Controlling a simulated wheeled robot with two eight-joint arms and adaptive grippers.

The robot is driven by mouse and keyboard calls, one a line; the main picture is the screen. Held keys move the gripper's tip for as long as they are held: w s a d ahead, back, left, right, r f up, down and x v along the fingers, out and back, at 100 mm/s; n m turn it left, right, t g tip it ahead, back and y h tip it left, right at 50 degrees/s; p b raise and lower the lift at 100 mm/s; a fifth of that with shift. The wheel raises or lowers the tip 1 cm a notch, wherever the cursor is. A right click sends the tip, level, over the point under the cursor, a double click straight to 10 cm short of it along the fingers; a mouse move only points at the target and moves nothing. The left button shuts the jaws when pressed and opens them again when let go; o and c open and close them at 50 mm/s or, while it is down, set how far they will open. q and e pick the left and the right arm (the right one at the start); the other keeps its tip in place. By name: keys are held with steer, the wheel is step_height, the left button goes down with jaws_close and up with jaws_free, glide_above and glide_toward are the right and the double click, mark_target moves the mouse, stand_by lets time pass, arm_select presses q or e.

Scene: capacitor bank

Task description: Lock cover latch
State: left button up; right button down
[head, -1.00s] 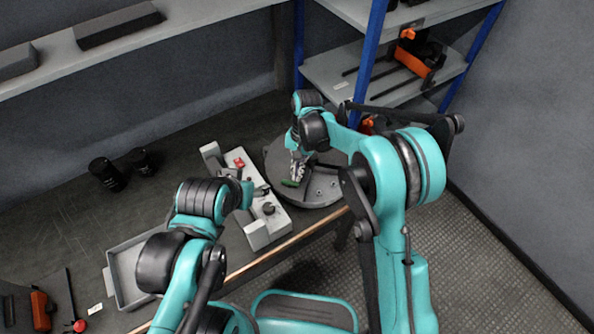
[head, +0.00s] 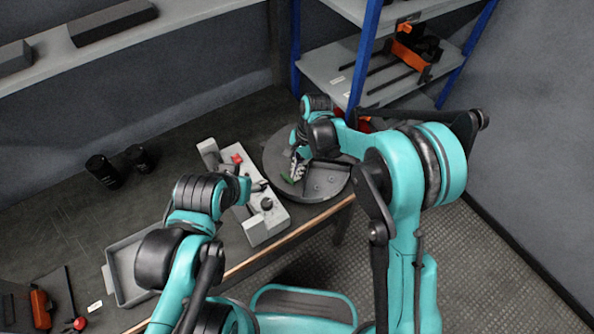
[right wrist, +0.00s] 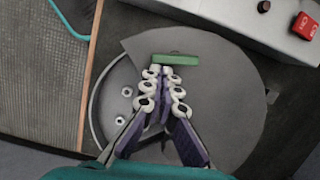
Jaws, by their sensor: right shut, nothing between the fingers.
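The green latch (right wrist: 175,59) is a short bar on the grey round cover (right wrist: 225,110). It lies roughly crosswise in the right wrist view and shows small in the head view (head: 287,179). My right gripper (right wrist: 165,72) is shut and empty. Its fingertips are at the near side of the green bar, toward its left half; I cannot tell whether they touch it. In the head view my right gripper (head: 296,172) hides part of the latch area. My left gripper (head: 258,187) is near the grey control box; its fingers are too unclear to read.
The grey control box (head: 262,228) with a red button (head: 237,158) stands left of the round unit. Two bolts (right wrist: 124,105) show in the cover's open sector. A tray (head: 121,262) and black cylinders (head: 103,171) are further left. Blue-post shelving (head: 366,55) stands behind.

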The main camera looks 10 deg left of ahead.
steer(key=shift+a, duration=0.5)
arm_select(q)
steer(key=shift+w+d, duration=0.1)
steer(key=shift+d, duration=0.1)
arm_select(e)
steer(key=shift+a, duration=0.25)
arm_select(q)
steer(key=shift+f, duration=0.1)
arm_select(e)
steer(key=w+d, duration=0.3)
steer(key=shift+d+r, duration=0.2)
steer(key=shift+r, duration=0.15)
arm_select(q)
steer(key=r+p, duration=0.3)
steer(key=shift+w+r, duration=0.2)
steer(key=shift+w, duration=0.2)
arm_select(e)
steer(key=v, duration=0.9)
steer(key=shift+d, duration=0.2)
